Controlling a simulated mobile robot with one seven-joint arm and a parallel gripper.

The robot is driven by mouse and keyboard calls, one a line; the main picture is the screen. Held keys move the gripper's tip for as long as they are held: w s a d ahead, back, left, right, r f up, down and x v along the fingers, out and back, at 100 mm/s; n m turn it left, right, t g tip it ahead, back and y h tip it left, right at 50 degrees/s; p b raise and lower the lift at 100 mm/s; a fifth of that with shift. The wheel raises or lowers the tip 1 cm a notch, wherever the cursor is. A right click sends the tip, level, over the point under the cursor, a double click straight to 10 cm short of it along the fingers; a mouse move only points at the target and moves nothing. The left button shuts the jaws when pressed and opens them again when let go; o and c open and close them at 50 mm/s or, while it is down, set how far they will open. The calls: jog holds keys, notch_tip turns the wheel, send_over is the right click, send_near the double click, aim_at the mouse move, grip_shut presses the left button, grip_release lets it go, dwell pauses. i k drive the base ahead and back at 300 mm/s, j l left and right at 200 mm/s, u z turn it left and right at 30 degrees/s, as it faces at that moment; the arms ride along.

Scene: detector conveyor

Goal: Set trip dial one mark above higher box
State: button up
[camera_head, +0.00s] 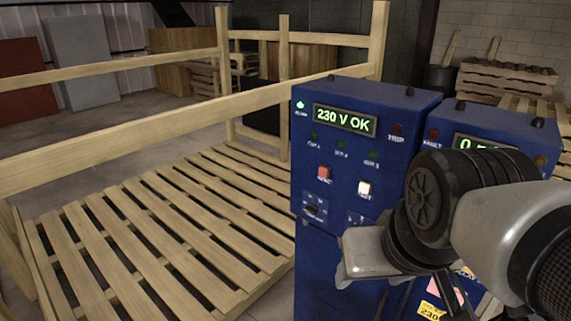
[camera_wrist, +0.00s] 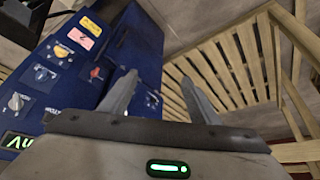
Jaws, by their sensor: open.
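Two blue cabinets stand side by side in the head view. The left cabinet (camera_head: 335,180) has a lit display (camera_head: 345,120) reading "230 V OK", a red button, a white lit button and a dark dial (camera_head: 316,210). The right cabinet (camera_head: 500,108) has a display starting "0."; my arm hides most of its front. The wrist view shows a blue panel with several knobs: a pale knob (camera_wrist: 15,102), two more above it, and an orange-red knob (camera_wrist: 95,73). Their markings are too small to read, so I cannot tell the trip dial. My gripper (camera_wrist: 158,95) is open and empty, apart from the knobs.
A slatted wooden platform (camera_head: 150,230) with rails lies left of the cabinets. Yellow and pink labels (camera_wrist: 85,38) are stuck on the panel. Wooden pallets (camera_head: 505,82) stand behind at the right. No box is clearly identifiable.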

aim_at(313, 209)
jog(key=z, duration=2.4)
jog(key=i+l+z, duration=0.55)
jog(key=k, duration=0.2)
jog(key=k+u, duration=0.25)
jog(key=u, duration=0.15)
jog(key=k+j+u, duration=0.15)
jog(key=u, duration=0.2)
jog(key=i+j+u, duration=0.1)
jog(key=u, duration=0.3)
jog(key=j+u, duration=0.1)
jog(key=u, duration=0.25)
jog(key=i+u, duration=0.15)
jog(key=u, duration=0.25)
jog(key=i+j+u, duration=0.1)
jog(key=u, duration=0.25)
jog(key=i, duration=0.5)
